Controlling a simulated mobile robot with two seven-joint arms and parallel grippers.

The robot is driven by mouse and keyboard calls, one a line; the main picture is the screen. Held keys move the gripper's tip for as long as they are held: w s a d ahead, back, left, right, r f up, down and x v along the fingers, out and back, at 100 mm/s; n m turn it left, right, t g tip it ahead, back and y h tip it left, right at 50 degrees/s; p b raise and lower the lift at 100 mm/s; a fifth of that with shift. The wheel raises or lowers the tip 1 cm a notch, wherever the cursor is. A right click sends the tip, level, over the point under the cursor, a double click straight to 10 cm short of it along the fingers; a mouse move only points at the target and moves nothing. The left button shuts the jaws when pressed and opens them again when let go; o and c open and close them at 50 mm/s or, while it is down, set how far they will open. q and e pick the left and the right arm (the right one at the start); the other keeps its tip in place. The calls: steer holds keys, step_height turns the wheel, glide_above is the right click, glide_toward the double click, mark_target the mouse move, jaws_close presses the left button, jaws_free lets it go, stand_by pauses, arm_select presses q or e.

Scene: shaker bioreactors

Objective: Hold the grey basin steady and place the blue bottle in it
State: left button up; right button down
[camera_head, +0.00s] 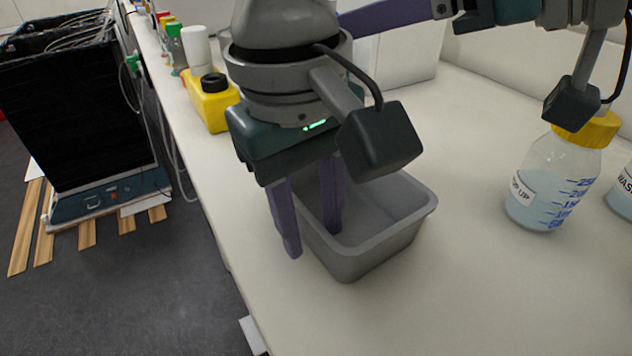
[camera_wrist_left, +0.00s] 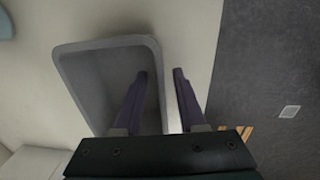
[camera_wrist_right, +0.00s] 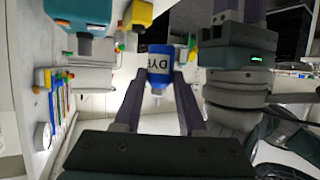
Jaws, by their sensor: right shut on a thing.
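The grey basin (camera_head: 375,250) stands on the bench in the head view, empty where its inside shows. My left gripper (camera_head: 313,243) points down over its left wall, one finger inside and one outside. In the left wrist view the left fingers (camera_wrist_left: 159,74) are apart, with the basin's rim (camera_wrist_left: 105,43) between them and a gap beside the outer finger. In the right wrist view my right gripper (camera_wrist_right: 160,76) is shut on the blue bottle (camera_wrist_right: 160,62), labelled DYE.
A bottle with a yellow cap (camera_head: 553,185) stands right of the basin, with another at the right edge. A yellow container (camera_head: 210,103) and smaller bottles stand behind to the left. The bench's left edge is close to the basin. Bench in front of it is clear.

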arm_select(q)
steer(key=shift+f, duration=0.35)
steer(key=shift+c, duration=0.3)
jaws_close()
stand_by(1.0)
